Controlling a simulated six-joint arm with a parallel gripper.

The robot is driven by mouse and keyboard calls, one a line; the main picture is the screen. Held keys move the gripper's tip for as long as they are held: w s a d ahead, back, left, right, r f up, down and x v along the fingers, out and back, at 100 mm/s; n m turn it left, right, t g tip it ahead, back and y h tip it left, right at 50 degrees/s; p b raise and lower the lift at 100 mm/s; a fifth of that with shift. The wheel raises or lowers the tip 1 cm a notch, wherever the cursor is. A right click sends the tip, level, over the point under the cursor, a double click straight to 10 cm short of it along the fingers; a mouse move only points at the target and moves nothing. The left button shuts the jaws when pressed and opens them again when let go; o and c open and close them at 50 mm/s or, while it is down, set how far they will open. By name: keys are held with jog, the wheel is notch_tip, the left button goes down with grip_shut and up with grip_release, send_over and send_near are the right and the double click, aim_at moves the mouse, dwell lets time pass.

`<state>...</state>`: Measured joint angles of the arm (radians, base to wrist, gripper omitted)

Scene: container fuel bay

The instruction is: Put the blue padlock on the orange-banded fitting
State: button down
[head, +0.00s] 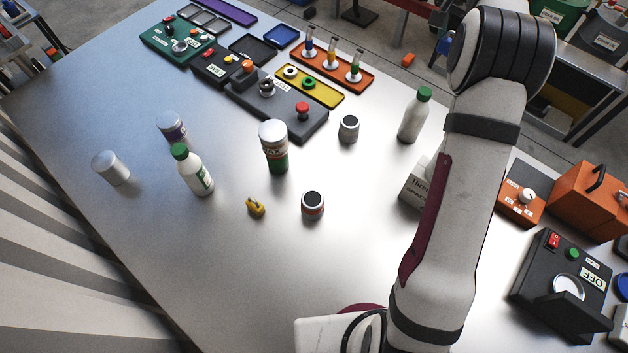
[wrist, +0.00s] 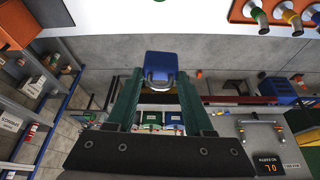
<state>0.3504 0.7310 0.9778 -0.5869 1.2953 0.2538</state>
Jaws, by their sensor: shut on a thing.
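The blue padlock (wrist: 161,66) is between the fingertips of my gripper (wrist: 160,82) in the wrist view, with its metal shackle towards me. The gripper is shut on it, over the floor past the table's edge in that view. Three upright fittings stand on an orange tray (head: 318,60) at the table's far side. The orange-banded fitting (head: 331,56) is the middle one; it also shows at the upper right in the wrist view (wrist: 291,18), apart from the padlock. My gripper cannot be made out in the head view.
A yellow padlock (head: 256,207) lies on the table among bottles and jars. A white bottle with a green cap (head: 414,117) stands between the orange tray and my arm. A yellow tray (head: 310,88) and a grey box with a red button (head: 278,107) lie in front of the orange tray.

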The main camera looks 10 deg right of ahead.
jog(key=s+a+m+g, duration=0.3)
jog(key=s+a+m, duration=0.6)
jog(key=s, duration=0.4)
jog(key=s+a+m+g, duration=0.3)
jog(key=s+a+m, duration=0.5)
jog(key=s+a, duration=0.4)
send_over(320, 204)
jog(key=w, duration=0.1)
jog(key=f, duration=0.8)
jog(key=a+f, duration=0.1)
jog(key=f, duration=0.3)
jog(key=shift+w, duration=0.1)
jog(key=shift+w+a+f, duration=0.1)
jog(key=shift+a+f, duration=0.05)
jog(key=shift+f, duration=0.95)
jog(key=shift+a+f, duration=0.1)
jog(key=shift+f, duration=1)
jog(key=shift+f, duration=0.1)
